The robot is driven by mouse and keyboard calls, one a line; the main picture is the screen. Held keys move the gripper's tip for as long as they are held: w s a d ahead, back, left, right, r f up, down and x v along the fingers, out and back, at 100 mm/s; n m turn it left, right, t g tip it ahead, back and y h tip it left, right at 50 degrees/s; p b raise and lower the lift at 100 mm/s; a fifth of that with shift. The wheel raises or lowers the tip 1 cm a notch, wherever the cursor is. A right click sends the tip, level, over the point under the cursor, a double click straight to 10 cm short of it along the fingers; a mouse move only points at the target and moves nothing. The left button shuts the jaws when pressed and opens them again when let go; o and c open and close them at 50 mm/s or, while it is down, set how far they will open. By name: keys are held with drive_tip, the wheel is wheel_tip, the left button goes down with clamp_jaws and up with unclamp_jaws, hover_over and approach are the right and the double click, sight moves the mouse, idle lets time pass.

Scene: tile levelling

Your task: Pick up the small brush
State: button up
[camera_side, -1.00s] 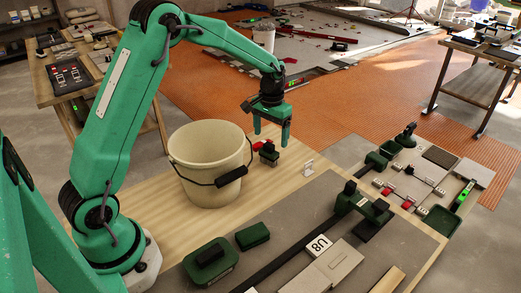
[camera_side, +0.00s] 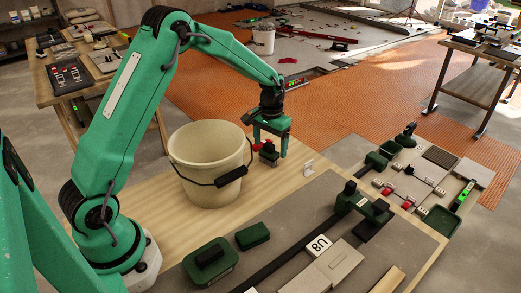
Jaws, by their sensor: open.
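A small dark green thing with a red part at its left, which looks like the small brush (camera_side: 268,156), stands on the wooden bench just right of the bucket. My gripper (camera_side: 270,148) points down right over it, with its fingers apart and one on each side. The upper part of the brush is between the fingers and partly hidden by them. I cannot tell whether either finger touches it.
A cream bucket (camera_side: 205,150) with a dark handle stands close to the left of my gripper. A small white clip (camera_side: 308,168) is to the right.

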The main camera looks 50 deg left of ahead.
sight(269, 152)
drive_tip(key=shift+a+f, duration=0.1)
drive_tip(key=shift+f, duration=2)
drive_tip(key=c, duration=1.3)
drive_tip(key=shift+r, duration=0.25)
drive_tip(key=shift+r, duration=0.6)
drive_tip(key=r, duration=0.1)
drive_tip(key=d+r, duration=0.1)
drive_tip(key=r, duration=0.1)
drive_tip(key=shift+s+r, duration=0.1)
drive_tip(key=shift+s, duration=0.1)
drive_tip(key=s+d+r, duration=0.4)
drive_tip(key=d+r, duration=0.2)
drive_tip(key=d, duration=0.3)
drive_tip(key=shift+d+r, duration=0.15)
drive_tip(key=shift+d, duration=0.25)
